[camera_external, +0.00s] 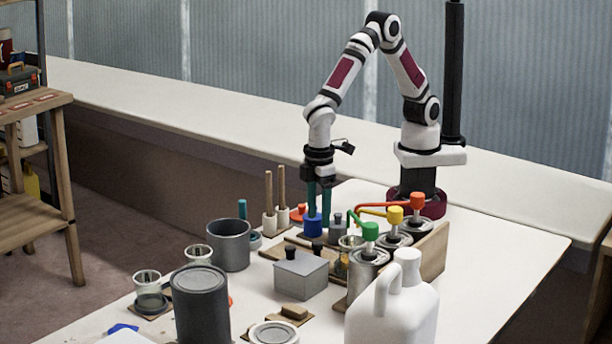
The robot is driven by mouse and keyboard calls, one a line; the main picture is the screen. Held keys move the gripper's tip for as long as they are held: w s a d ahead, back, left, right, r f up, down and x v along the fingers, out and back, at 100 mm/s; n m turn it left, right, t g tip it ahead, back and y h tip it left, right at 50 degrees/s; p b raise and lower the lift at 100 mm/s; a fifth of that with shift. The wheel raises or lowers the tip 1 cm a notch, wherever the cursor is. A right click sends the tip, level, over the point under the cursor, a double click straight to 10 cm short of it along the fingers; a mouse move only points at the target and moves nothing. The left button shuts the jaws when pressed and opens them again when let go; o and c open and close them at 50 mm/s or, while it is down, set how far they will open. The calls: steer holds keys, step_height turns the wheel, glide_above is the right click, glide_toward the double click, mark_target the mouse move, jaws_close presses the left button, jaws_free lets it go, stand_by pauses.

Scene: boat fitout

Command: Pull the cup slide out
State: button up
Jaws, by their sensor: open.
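I cannot pick out the cup slide for certain. A low wooden board (271,252) lies behind the grey box, and small dark knobs stand near it; it may be part of the slide. A clear cup (345,262) with something yellowish in it stands beside the green-topped pump can, partly hidden by it. My gripper (318,214) points straight down with its teal fingers apart. The fingers are at or just behind a blue block (312,226); I cannot tell whether they touch it. No held object shows between them.
Pump cans with green (370,231), yellow (394,215) and red (417,200) tops stand to the right before a wooden panel (434,252). A grey box (300,277), dark can (201,305), grey pot (229,244) and white jug (396,312) crowd the front. The table's right side is clear.

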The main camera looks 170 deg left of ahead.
mark_target(318, 242)
step_height(318, 242, down, 9)
steer(key=shift+r, duration=0.2)
jaws_close()
stand_by(1.4)
